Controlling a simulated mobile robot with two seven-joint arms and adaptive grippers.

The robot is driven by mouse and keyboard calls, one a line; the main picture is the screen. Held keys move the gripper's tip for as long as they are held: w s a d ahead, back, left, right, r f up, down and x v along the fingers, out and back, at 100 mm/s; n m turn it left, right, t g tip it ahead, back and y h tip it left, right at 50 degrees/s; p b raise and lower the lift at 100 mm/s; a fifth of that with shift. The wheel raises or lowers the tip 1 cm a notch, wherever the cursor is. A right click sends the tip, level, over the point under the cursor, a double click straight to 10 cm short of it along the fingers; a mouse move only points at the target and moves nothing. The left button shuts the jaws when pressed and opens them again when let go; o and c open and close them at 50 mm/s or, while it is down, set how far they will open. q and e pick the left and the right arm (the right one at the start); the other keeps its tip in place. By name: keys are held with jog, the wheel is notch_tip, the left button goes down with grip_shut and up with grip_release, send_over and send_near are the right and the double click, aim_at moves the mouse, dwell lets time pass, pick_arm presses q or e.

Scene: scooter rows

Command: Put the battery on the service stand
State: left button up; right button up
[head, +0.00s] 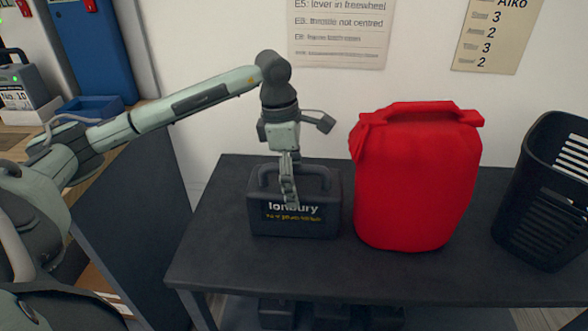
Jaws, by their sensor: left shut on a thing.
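A dark grey battery (322,223) with a carry handle and a label reading "Ionbury" is on the dark table (222,262), upright, left of centre in the head view. I cannot tell whether its base touches the table top or is just above it. My left gripper (289,190) reaches down from above, shut on the battery at its handle, its fingers in front of the label. The fingers hide part of the handle and label. My right gripper is not in view. I cannot tell which surface is the service stand.
A red jerrycan (418,185) stands close to the right of the battery. A black slatted basket (545,190) is at the table's right end. Another battery marked "No. 10" (17,98) and a blue tray (90,108) are at the far left. The table's front strip is clear.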

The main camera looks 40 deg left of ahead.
pick_arm(q)
jog(key=shift+r, duration=0.1)
jog(key=o, duration=1.6)
jog(key=r, duration=0.4)
jog(key=a+r, duration=0.1)
jog(key=r, duration=0.3)
jog(key=s+r, duration=0.1)
jog(key=r, duration=0.3)
jog(key=shift+a, duration=0.25)
jog(key=shift+f, duration=0.1)
